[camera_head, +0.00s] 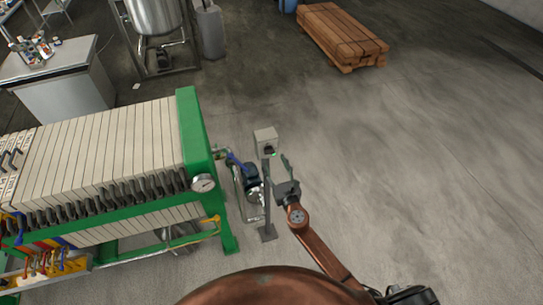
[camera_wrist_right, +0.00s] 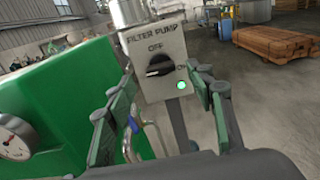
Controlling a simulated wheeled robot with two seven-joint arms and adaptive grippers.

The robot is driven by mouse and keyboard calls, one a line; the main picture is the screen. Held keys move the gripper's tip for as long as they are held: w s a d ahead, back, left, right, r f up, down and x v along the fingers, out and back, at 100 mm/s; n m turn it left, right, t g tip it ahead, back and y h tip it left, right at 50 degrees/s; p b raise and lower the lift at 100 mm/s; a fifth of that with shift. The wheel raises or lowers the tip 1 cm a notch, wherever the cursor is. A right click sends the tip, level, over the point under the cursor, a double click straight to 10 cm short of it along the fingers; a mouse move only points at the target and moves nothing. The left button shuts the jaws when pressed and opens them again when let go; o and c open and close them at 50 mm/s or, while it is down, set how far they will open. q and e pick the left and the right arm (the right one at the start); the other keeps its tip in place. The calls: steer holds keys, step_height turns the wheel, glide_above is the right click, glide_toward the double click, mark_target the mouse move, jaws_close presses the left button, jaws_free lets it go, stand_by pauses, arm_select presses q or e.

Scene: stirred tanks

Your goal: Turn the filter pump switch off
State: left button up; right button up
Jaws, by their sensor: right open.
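The filter pump switch box (camera_head: 264,136) is a pale grey box on a thin post beside the green filter press. In the right wrist view the box (camera_wrist_right: 142,45) is labelled FILTER PUMP, with OFF above and ON to the right of a black rotary knob (camera_wrist_right: 160,66). The knob lies nearly level, one end towards ON. A small green lamp (camera_wrist_right: 181,85) below it is lit. My right gripper (camera_head: 277,165) is open in front of the box, its green-padded fingers either side of the knob in the wrist view, apart from it. My left gripper is out of view.
The filter press (camera_head: 190,130) with a pressure gauge (camera_head: 203,184) stands close on the left. A blue pump (camera_head: 251,178) and pipes sit low by the post (camera_head: 267,210). A wooden pallet stack (camera_head: 342,35) lies far back. The floor on the right is clear.

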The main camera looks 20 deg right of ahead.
mark_target(270, 154)
steer(key=shift+w, duration=1.8)
steer(key=shift+c, duration=0.6)
steer(key=c, duration=1)
steer(key=shift+c, duration=0.2)
